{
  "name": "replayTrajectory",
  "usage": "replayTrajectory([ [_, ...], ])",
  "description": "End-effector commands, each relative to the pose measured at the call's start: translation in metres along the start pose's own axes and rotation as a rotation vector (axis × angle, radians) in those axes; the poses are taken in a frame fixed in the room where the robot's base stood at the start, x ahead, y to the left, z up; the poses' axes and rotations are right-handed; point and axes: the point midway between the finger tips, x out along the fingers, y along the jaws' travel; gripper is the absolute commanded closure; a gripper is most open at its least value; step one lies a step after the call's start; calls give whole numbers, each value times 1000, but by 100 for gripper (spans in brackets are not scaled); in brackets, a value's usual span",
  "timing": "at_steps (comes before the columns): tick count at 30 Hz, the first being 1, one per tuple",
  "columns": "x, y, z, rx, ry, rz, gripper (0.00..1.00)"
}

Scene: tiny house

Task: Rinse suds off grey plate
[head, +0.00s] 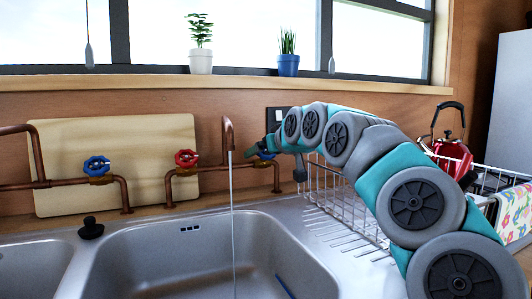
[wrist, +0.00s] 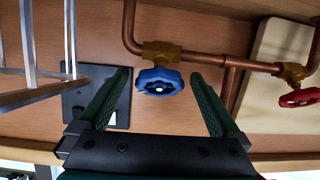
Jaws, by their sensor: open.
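A thin stream of water (head: 231,205) runs from the copper spout (head: 228,133) into the steel sink (head: 150,235). My gripper (head: 258,148) is at the wall behind the sink, right of the spout. In the wrist view my gripper (wrist: 161,74) is open, and a blue valve wheel (wrist: 160,82) shows between its two green fingers. I see no grey plate or suds.
A wire dish rack (head: 335,205) stands right of the sink, behind my arm, with a red kettle (head: 452,152) beyond it. A wooden board (head: 70,160) leans on the wall. A second blue valve (head: 97,166) and a black plug (head: 90,229) are at left.

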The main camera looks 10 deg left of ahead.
Motion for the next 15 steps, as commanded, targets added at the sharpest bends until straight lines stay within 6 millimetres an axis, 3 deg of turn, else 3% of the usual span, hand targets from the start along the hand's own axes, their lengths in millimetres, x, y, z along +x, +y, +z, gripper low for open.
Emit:
replayTrajectory([
  [8,-4,1,0,1,1,0,1],
  [15,-37,2,0,-1,3,2,1],
])
